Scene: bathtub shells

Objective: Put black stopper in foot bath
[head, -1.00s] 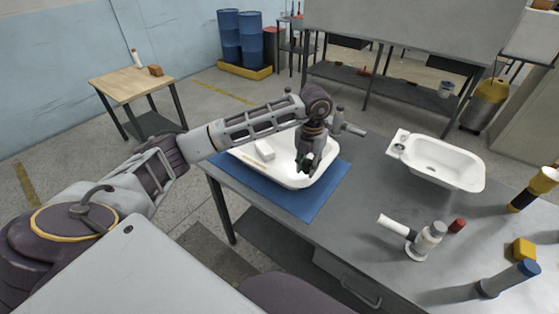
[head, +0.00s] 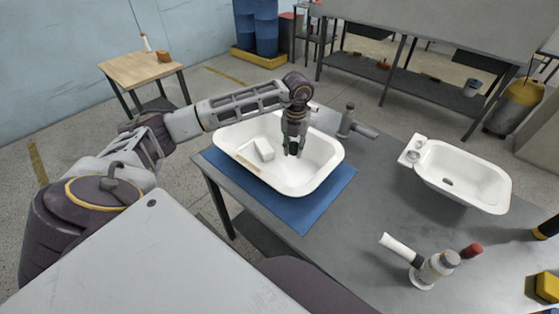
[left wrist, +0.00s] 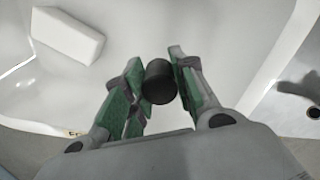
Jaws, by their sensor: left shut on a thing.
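My left gripper (head: 292,148) is shut on the black stopper (left wrist: 159,82), a short dark cylinder between its green-padded fingertips in the left wrist view. In the head view the fingers hide most of the stopper. The gripper points down over a large white tub (head: 328,171) on a blue mat. A smaller white tub (head: 501,184) with a ledge at its left end stands on the table to the right. I cannot tell which tub is the foot bath. My right gripper is not in view.
A white block (head: 263,149) lies in the large tub; it also shows in the left wrist view (left wrist: 67,35). A grey tap (head: 350,124) stands behind that tub. A white-and-grey fixture (head: 430,268) stands at the front right. The grey table between the tubs is clear.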

